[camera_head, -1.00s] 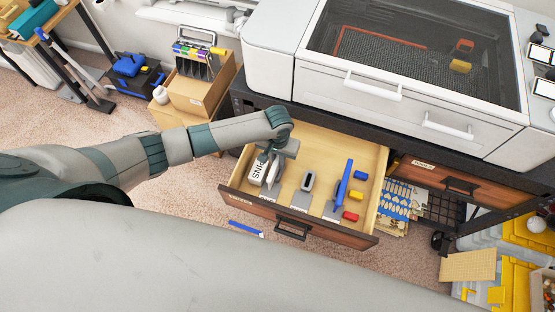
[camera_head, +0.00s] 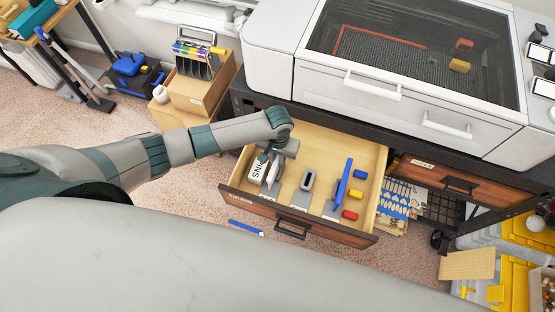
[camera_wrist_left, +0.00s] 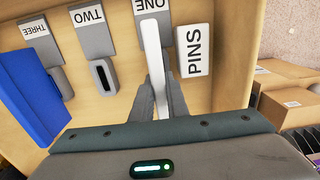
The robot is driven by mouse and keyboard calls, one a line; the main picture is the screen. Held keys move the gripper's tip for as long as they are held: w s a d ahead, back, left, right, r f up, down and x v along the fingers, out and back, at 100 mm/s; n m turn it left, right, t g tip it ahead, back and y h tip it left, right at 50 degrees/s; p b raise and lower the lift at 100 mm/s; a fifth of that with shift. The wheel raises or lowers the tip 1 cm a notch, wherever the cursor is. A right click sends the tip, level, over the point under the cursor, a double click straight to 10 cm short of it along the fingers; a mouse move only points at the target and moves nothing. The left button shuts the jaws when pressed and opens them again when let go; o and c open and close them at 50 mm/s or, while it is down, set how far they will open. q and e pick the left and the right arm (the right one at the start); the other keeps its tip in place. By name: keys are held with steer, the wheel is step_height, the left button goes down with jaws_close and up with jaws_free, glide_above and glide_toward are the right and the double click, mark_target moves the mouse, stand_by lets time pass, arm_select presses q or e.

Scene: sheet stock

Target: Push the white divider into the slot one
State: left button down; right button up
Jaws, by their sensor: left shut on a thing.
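The white divider (camera_wrist_left: 153,50) stands on edge between the fingers of my left gripper (camera_wrist_left: 160,80) in the left wrist view. My left gripper (camera_head: 271,163) is shut on it, low in the open drawer (camera_head: 330,138). The divider's far end lies over the grey piece at the label ONE (camera_wrist_left: 154,6). The fingers and divider hide most of slot one, so I cannot tell how deep the divider sits. Slot two (camera_wrist_left: 103,77) is an empty grey holder beside it. A blue divider (camera_wrist_left: 32,98) stands at the THREE label (camera_wrist_left: 36,52). My right gripper is not in view.
A white PINS box (camera_wrist_left: 194,50) stands close to the divider on the slot-one side. Blue, yellow and red blocks (camera_head: 355,196) lie on the drawer's right side. The back of the drawer is clear. The drawer front (camera_head: 330,232) forms a raised edge.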

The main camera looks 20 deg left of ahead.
arm_select(q)
steer(key=shift+s+f, duration=0.1)
stand_by(0.4)
steer(key=shift+s+a+f, duration=0.1)
steer(key=shift+f, duration=0.05)
stand_by(0.3)
steer(key=c, duration=1.6)
jaws_free()
steer(key=shift+c, duration=0.2)
steer(key=o, duration=0.5)
steer(key=shift+c, duration=0.2)
steer(key=shift+p, duration=0.3)
steer(key=shift+w+r, duration=0.2)
steer(key=shift+r+p, duration=1.2)
steer(key=shift+p, duration=0.25)
steer(key=shift+r, duration=2.25)
